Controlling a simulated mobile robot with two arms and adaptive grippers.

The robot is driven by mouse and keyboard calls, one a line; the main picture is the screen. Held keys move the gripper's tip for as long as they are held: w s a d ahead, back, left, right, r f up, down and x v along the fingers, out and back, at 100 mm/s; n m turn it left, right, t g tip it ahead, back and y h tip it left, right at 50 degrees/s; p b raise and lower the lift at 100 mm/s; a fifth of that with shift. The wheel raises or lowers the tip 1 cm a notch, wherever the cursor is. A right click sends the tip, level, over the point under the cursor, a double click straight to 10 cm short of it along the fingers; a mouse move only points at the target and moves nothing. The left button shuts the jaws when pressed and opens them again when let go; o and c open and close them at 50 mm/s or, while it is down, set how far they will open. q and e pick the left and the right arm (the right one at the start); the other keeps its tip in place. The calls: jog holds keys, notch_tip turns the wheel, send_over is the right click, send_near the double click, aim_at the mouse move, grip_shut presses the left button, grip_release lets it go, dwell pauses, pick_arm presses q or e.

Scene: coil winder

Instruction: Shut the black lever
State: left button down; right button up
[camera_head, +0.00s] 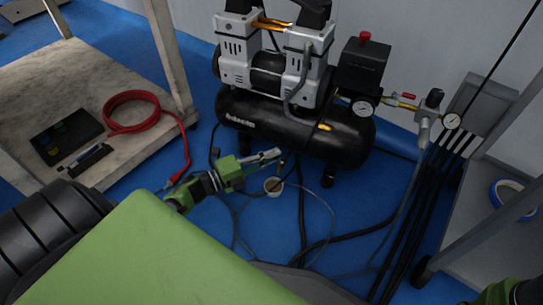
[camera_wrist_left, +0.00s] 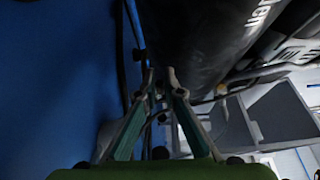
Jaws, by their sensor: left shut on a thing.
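My left gripper (camera_head: 266,158) reaches in low, just under the black tank of the compressor (camera_head: 290,130). In the left wrist view its two fingertips (camera_wrist_left: 161,76) are close together at the tank's underside, shut on a small dark part (camera_wrist_left: 158,96) that I take for the black lever. The lever is mostly hidden by the fingers, and its angle cannot be told.
A wooden shelf (camera_head: 90,75) with a red cable (camera_head: 131,97) stands at left. A grey-framed rack (camera_head: 480,215) is at right.

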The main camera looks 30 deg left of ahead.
pick_arm(q)
jog(key=c, duration=2.4)
grip_release()
jog(key=shift+c, duration=0.2)
jog(key=v, duration=1.2)
